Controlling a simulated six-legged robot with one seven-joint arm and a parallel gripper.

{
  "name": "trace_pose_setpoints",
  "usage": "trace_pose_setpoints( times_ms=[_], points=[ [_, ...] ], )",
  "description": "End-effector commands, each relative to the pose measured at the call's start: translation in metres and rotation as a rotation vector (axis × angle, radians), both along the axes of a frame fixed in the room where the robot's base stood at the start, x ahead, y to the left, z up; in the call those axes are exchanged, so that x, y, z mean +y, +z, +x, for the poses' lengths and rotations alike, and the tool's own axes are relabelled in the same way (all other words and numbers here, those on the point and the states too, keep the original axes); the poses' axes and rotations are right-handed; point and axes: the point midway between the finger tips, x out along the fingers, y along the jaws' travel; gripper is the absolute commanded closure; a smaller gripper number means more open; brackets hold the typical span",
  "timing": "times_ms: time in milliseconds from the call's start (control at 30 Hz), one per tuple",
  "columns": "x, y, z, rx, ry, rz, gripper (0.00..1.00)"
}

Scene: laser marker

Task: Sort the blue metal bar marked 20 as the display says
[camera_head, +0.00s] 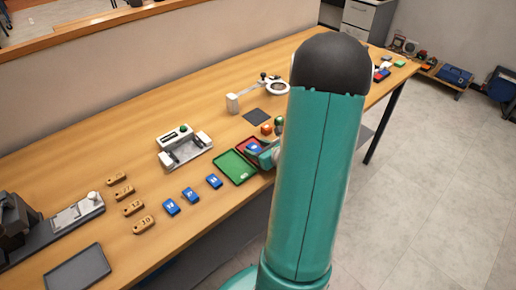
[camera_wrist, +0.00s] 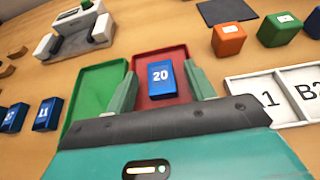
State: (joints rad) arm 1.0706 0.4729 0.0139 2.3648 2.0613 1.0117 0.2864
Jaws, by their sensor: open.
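The blue bar marked 20 (camera_wrist: 161,80) lies over the red tray (camera_wrist: 172,55), label up, between the fingers of my gripper (camera_wrist: 162,70). My gripper is open, with a gap visible on each side of the bar. The green tray (camera_wrist: 93,92) is just left of the red one and looks empty of bars. In the head view the blue bar (camera_head: 253,148), red tray (camera_head: 242,143) and green tray (camera_head: 236,168) show left of my arm, which partly hides my gripper (camera_head: 264,155). A grey-white device (camera_head: 184,149) with a green knob has a small display, too small to read.
Several blue bars (camera_head: 190,195) lie in a row left of the trays, near wooden number tags (camera_head: 132,207). Orange (camera_wrist: 229,39) and green (camera_wrist: 279,30) blocks and white lettered compartments (camera_wrist: 262,98) are at the right. A magnifier (camera_head: 276,88) stands farther back.

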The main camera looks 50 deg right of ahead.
Motion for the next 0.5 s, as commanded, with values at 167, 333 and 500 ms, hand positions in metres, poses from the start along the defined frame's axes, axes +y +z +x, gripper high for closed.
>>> trace_pose_setpoints(
  times_ms=[167,333,500],
  points=[
    [0.000,0.003,-0.007,0.000,-0.001,0.000,0.45],
    [0.003,0.014,-0.033,0.000,-0.003,-0.002,0.45],
    [0.006,0.029,-0.068,-0.001,-0.004,-0.003,0.45]
  ],
)
